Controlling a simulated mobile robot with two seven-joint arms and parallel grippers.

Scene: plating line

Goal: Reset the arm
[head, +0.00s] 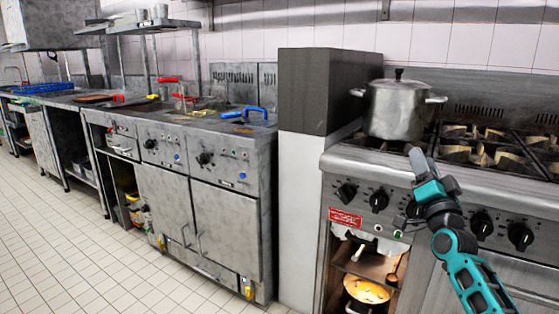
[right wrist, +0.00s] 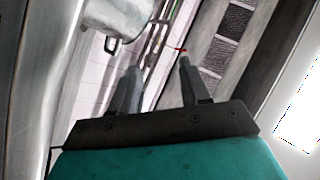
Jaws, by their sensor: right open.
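My right arm, teal and grey, comes in from the lower right in the head view. Its gripper (head: 415,152) is in front of the stove's front edge, just below and right of the steel pot. In the right wrist view the two fingers of the right gripper (right wrist: 158,75) stand apart with nothing between them. My left gripper is not in the head view.
A lidded steel pot (head: 398,108) stands on the stove (head: 450,165); its side also shows in the right wrist view (right wrist: 118,18). Below, an open compartment holds a pan (head: 366,291). Steel counters (head: 205,150) run left. The tiled floor (head: 60,240) is clear.

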